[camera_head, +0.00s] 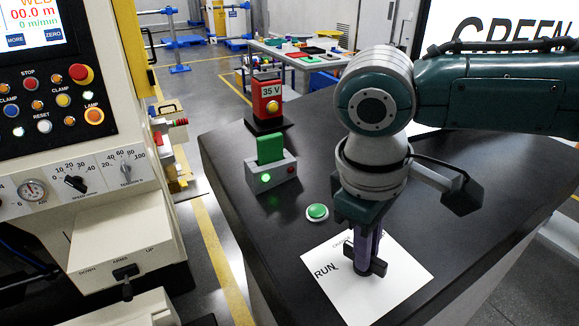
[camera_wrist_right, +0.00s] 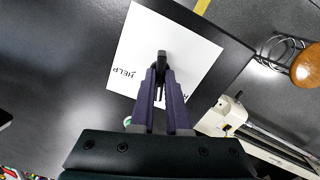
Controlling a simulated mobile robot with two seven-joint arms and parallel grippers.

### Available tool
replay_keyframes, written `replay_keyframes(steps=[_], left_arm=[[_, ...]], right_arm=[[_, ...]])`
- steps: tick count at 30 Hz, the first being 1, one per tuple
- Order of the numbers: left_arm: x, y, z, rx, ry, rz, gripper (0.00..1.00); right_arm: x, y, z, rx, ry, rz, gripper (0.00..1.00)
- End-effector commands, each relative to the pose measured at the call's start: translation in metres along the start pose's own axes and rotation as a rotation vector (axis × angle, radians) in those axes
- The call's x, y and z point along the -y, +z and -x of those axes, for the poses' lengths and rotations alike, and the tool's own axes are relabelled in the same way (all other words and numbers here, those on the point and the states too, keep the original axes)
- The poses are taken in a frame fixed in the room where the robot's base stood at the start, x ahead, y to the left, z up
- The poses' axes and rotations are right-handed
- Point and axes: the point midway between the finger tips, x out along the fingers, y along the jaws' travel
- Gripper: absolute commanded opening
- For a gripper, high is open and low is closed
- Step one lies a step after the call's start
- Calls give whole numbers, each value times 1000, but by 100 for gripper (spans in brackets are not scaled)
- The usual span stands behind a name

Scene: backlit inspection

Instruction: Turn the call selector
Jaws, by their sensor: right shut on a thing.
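The call selector is a black knob (camera_head: 379,267) on a white card (camera_head: 395,295) that lies on the dark bench top. In the right wrist view the knob (camera_wrist_right: 162,58) stands near the middle of the card (camera_wrist_right: 190,45). My right gripper (camera_head: 367,262) points down with its purple fingers shut on the knob; the fingers (camera_wrist_right: 161,76) also show in the wrist view. The word RUN shows left of the knob in the head view, and HELP shows left of it in the wrist view. Another label is partly hidden behind the fingers. My left gripper is out of view.
A green button (camera_head: 317,212) sits just beyond the card. A grey box with a green block (camera_head: 270,150) and a red 35 V unit (camera_head: 267,100) stand farther back. A machine control panel (camera_head: 80,185) rises at the left.

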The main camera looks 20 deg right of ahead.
Motion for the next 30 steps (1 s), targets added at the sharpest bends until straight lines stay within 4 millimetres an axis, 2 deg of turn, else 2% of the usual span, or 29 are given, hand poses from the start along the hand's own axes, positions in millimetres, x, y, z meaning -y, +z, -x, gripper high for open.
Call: replay_keyframes(steps=[1,6,18,30], left_arm=[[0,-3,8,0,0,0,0],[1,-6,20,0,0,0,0],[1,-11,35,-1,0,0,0],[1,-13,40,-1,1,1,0]], right_arm=[[0,1,4,2,-2,41,0],[0,0,4,2,-2,203,0],[-1,0,2,0,-2,536,0],[-1,-1,1,-1,-1,702,0]])
